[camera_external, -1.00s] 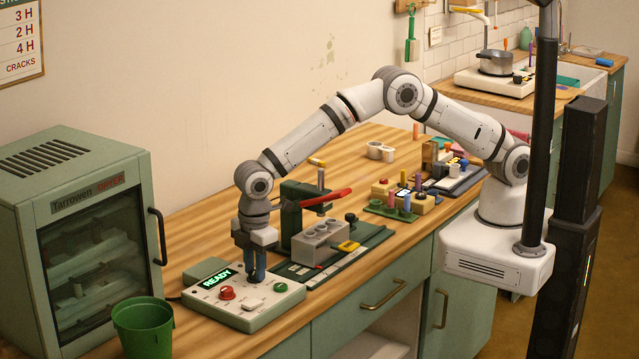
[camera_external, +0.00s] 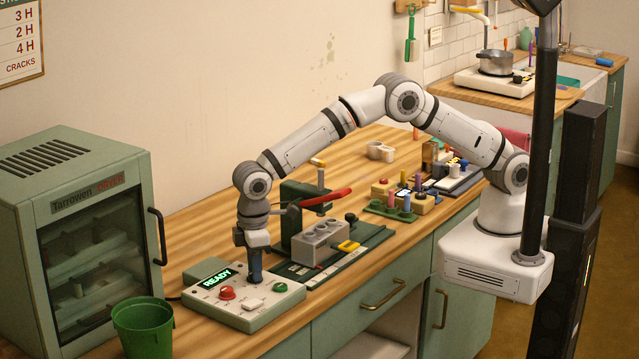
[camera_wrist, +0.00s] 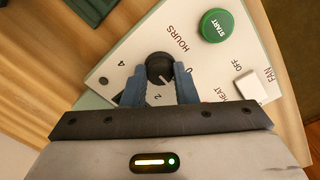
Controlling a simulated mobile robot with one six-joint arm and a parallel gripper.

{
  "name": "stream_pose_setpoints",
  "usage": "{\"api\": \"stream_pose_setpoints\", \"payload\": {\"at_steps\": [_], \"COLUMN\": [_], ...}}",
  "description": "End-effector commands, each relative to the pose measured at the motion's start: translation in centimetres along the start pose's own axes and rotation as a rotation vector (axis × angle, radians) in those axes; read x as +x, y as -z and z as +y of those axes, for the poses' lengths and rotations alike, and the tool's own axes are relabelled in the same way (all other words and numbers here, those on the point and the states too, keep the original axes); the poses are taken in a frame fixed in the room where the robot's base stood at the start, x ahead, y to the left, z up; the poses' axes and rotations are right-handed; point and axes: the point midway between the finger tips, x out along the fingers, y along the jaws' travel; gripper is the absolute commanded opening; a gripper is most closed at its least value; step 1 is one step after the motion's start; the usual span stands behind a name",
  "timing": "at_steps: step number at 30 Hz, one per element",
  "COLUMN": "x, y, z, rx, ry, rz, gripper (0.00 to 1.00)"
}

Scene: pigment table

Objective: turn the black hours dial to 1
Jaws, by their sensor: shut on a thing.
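The black hours dial (camera_wrist: 159,66) sits on the pale control panel (camera_wrist: 125,50), beside the word HOURS. My gripper (camera_wrist: 159,86) is shut on it, with one blue finger on each side in the wrist view. The dial's white pointer line slants to the lower right. A 4 shows left of the dial and a 2 below it. The 1 is not visible; the right finger covers part of that side. In the external view my gripper (camera_external: 255,276) points straight down at the panel (camera_external: 235,317), and the dial is hidden there.
A press with a red lever (camera_external: 325,199) stands close right; a green bin (camera_external: 143,330) is in front.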

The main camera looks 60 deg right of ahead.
Motion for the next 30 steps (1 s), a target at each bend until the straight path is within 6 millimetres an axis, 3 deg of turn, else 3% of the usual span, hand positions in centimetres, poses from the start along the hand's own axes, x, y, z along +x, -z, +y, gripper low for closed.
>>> {"api": "stream_pose_setpoints", "payload": {"at_steps": [6, 7, 15, 23, 30], "x": [-0.1, -0.1, -0.1, -0.2, -3.6], "y": [0.1, 0.1, 0.0, 0.0, 0.1], "z": [0.0, 0.0, 0.0, 0.0, 0.0], "rx": [0.0, -0.001, -0.001, -0.001, -0.001], "ry": [0.0, 0.0, 0.0, 0.0, 0.001], "rz": [0.002, 0.002, 0.001, 0.002, 0.006], "gripper": [0.03, 0.27, 0.47, 0.47, 0.47]}}
